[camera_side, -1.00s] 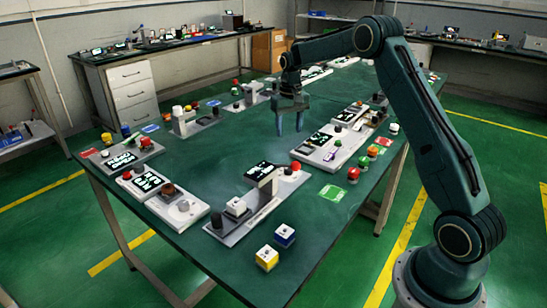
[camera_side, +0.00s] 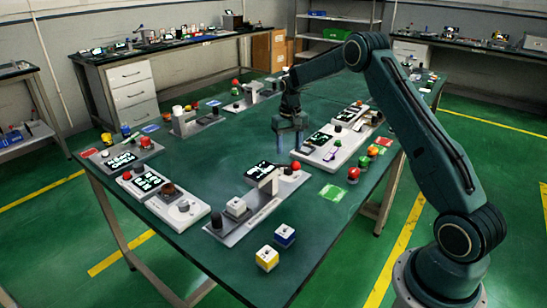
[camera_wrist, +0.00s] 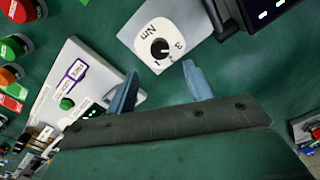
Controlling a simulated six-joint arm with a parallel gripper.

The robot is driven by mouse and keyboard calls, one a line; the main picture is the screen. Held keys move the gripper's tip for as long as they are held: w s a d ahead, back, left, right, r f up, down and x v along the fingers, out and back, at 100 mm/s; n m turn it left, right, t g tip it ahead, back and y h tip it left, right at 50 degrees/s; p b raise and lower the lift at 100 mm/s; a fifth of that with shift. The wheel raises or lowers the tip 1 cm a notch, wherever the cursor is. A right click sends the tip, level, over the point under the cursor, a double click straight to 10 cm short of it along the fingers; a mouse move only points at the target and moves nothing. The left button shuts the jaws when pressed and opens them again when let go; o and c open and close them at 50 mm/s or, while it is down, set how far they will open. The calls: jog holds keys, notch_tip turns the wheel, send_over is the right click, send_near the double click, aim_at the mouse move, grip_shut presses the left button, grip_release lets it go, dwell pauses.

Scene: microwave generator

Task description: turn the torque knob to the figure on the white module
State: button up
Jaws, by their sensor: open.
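The torque knob (camera_wrist: 160,47) is a black knob on a round white dial marked Nm, with a 3 readable on one side. It stands on a grey plate at the upper middle of the wrist view. My gripper (camera_wrist: 160,69) is open and empty, its two blue-grey fingers below the dial in that picture and apart from it. In the side view my gripper (camera_side: 289,143) points down above the table, left of the white module (camera_side: 311,158). The white module also shows at left in the wrist view (camera_wrist: 66,85). Its figure is too small to read.
A dark screen (camera_wrist: 270,12) is beside the dial. A green card (camera_side: 332,192) lies nearby. Several other modules fill the left side; the table's middle is clear.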

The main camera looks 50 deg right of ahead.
aim_at(289, 170)
jog(key=shift+f, duration=4)
jog(key=shift+c, duration=0.4)
jog(key=c, duration=0.9)
jog(key=shift+m, duration=0.3)
jog(key=m, duration=0.9)
